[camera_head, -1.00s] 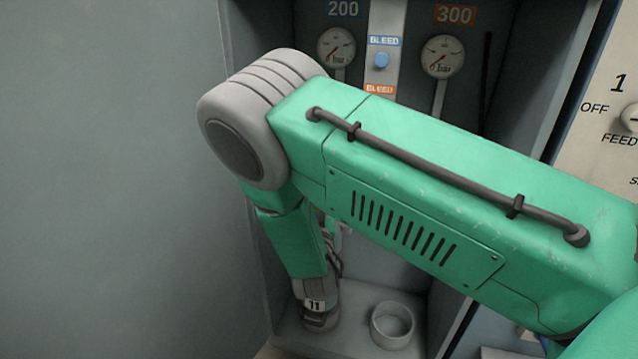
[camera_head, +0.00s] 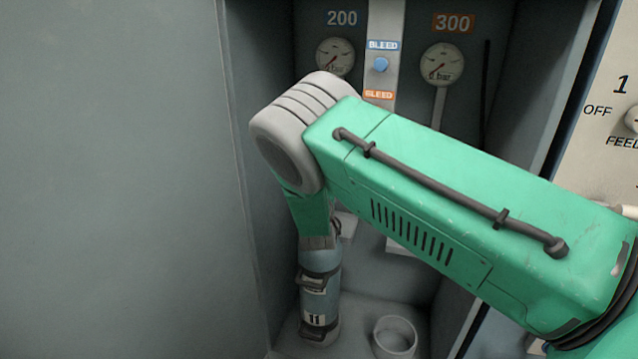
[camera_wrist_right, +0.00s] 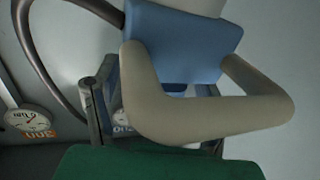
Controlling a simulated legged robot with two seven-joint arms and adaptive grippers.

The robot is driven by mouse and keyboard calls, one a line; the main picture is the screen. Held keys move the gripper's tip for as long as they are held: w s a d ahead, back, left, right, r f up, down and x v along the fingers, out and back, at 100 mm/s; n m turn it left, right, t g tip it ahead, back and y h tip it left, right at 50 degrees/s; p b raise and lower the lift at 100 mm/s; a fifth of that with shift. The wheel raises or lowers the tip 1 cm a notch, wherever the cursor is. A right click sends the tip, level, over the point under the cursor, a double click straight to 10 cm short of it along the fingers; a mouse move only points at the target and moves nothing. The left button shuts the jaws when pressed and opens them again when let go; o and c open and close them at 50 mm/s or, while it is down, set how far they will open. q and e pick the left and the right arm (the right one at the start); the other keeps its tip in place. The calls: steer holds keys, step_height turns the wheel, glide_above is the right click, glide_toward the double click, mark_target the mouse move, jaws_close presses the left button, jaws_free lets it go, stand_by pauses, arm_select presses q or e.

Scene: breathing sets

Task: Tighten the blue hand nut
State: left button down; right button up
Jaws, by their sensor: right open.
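My right arm crosses the head view from the right and bends down into the cabinet; its gripper is hidden there behind the arm. In the right wrist view my right gripper (camera_wrist_right: 180,58) is open, with pale angled parts on either side of a smooth blue part (camera_wrist_right: 185,42). I cannot tell whether this blue part is the hand nut, or whether anything touches it. No blue hand nut can be made out in the head view. A blue-grey cylinder marked 11 (camera_head: 319,294) stands upright on the cabinet floor below my forearm. My left gripper is out of view.
An empty round holder (camera_head: 396,337) is right of the cylinder. Two gauges, under 200 (camera_head: 335,57) and 300 (camera_head: 442,64), flank a blue bleed button (camera_head: 380,65). A dark hose (camera_wrist_right: 45,65) curves beside my right gripper. The cabinet's left wall (camera_head: 262,190) is close to my elbow.

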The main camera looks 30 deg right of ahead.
steer(key=c, duration=1.2)
steer(key=shift+d+y, duration=0.1)
steer(key=shift+y, duration=0.2)
steer(key=shift+s+d+n+t+y+p, duration=0.1)
steer(key=shift+n+t+y+p, duration=0.8)
steer(key=shift+n+y, duration=0.45)
steer(key=n+t+y+p, duration=0.1)
steer(key=n+y, duration=0.1)
steer(key=y, duration=0.2)
steer(key=shift+n+y, duration=0.25)
steer(key=n+y, duration=0.3)
steer(key=y, duration=0.2)
steer(key=shift+n+g+y, duration=0.45)
steer(key=shift+n+y, duration=0.6)
steer(key=shift+y, duration=0.45)
steer(key=shift+n+g+y, duration=0.45)
steer(key=shift+n+y, duration=0.6)
steer(key=shift+y, duration=0.45)
steer(key=shift+y+b, duration=0.3)
